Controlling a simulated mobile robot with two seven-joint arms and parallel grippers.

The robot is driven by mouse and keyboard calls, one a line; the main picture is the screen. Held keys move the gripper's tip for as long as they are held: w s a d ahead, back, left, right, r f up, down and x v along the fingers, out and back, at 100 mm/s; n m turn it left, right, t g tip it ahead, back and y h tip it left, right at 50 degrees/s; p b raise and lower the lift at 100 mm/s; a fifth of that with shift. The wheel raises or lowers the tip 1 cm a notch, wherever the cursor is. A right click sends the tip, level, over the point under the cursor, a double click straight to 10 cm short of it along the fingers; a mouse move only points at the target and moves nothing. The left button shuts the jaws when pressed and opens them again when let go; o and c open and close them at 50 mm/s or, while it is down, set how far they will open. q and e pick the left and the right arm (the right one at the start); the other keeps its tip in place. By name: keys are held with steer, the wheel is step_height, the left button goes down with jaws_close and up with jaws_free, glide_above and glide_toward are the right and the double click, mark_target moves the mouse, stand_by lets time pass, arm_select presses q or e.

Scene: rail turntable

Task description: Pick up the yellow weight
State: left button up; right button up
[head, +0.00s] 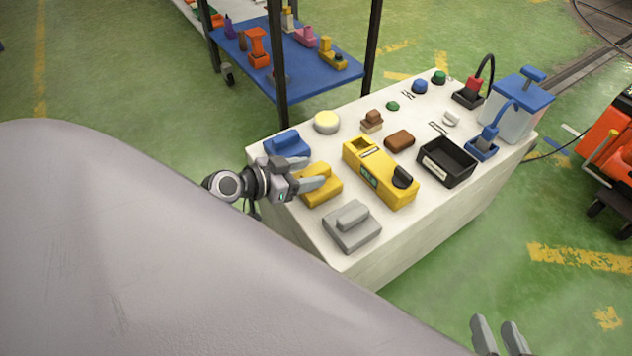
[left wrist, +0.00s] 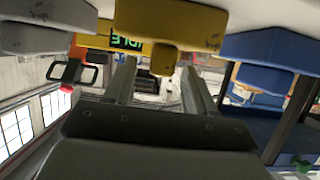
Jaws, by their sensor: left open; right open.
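The yellow weight (head: 319,186) stands on the white table between a blue weight (head: 287,146) and a grey weight (head: 351,226). My left gripper (head: 314,174) is open, with its fingers over or beside the yellow weight's handle in the head view. In the left wrist view (left wrist: 160,85) the two fingers are apart, with the yellow weight (left wrist: 171,22) just beyond their tips. I cannot tell if they touch it. Part of the weight is hidden by the fingers in the head view. My right gripper (head: 502,338) is open and empty at the bottom right, away from the table.
A yellow device (head: 378,172) with a display stands right of the weights on the white table (head: 300,229). A blue-shelved cart (head: 300,75) stands behind. Green floor is clear in front.

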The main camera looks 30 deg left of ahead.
arm_select(q)
steer(key=shift+x, duration=1.5)
jaws_close()
steer(key=shift+r, duration=0.15)
